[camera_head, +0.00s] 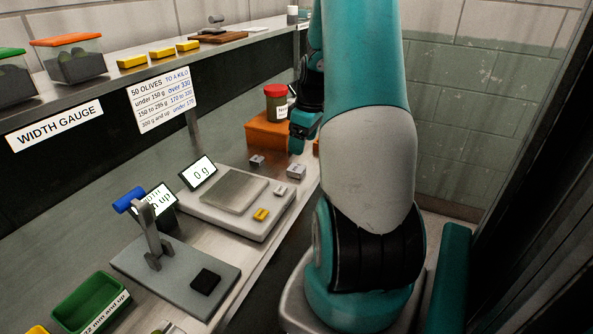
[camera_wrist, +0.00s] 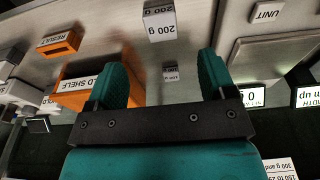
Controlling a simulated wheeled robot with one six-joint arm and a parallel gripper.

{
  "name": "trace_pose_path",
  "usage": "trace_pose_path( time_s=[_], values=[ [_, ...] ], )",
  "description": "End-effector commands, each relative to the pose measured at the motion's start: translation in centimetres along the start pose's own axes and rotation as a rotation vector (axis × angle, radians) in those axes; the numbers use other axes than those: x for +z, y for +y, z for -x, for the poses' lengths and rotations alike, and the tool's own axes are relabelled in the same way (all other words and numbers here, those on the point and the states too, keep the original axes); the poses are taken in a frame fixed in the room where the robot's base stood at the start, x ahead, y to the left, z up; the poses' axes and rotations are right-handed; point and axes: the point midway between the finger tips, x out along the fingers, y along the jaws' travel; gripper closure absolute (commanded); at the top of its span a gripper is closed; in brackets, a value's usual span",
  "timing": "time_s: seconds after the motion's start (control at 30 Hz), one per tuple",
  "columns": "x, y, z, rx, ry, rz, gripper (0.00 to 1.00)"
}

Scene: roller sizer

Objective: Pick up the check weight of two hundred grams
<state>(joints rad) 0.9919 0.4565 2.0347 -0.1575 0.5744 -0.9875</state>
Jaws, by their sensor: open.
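The 200 g check weight (camera_wrist: 159,21) is a grey block with an upside-down "200 g" label at the top of the wrist view. In the head view it appears to be the larger grey block (camera_head: 296,171) beside the scale. A smaller grey weight (camera_wrist: 170,73), its label too small to read surely, stands nearer the wall; it also shows in the head view (camera_head: 257,161). My gripper (camera_wrist: 162,62) is open and empty. The smaller weight appears between its fingers, and the 200 g weight lies beyond the fingertips, apart from them. My arm partly hides the gripper in the head view.
The scale (camera_head: 233,194), reading 0 g, is left of the weights, with a yellow button (camera_head: 261,214). An orange holder (camera_head: 268,134) with a red-lidded jar (camera_head: 276,104) stands behind. An orange "RESULT" block (camera_wrist: 59,43) is also near. A lever gauge (camera_head: 153,232) is in front.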

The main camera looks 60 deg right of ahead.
Motion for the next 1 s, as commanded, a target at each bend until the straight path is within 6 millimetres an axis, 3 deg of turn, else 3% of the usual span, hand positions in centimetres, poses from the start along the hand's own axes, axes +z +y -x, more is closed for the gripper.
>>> trace_pose_path(
  time_s=[0.1,0.37,0.63,0.97,1.0],
  values=[
    [0.0,-0.1,-2.2,-0.003,-0.002,-0.001,0.23],
    [-0.1,-0.1,-4.3,-0.001,-0.001,-0.001,0.23],
    [-0.4,-0.2,-8.2,-0.002,-0.002,-0.001,0.23],
    [-0.4,-0.1,-9.1,0.001,0.001,-0.001,0.23],
    [-0.4,-0.1,-9.1,0.001,0.001,-0.001,0.33]
  ],
)
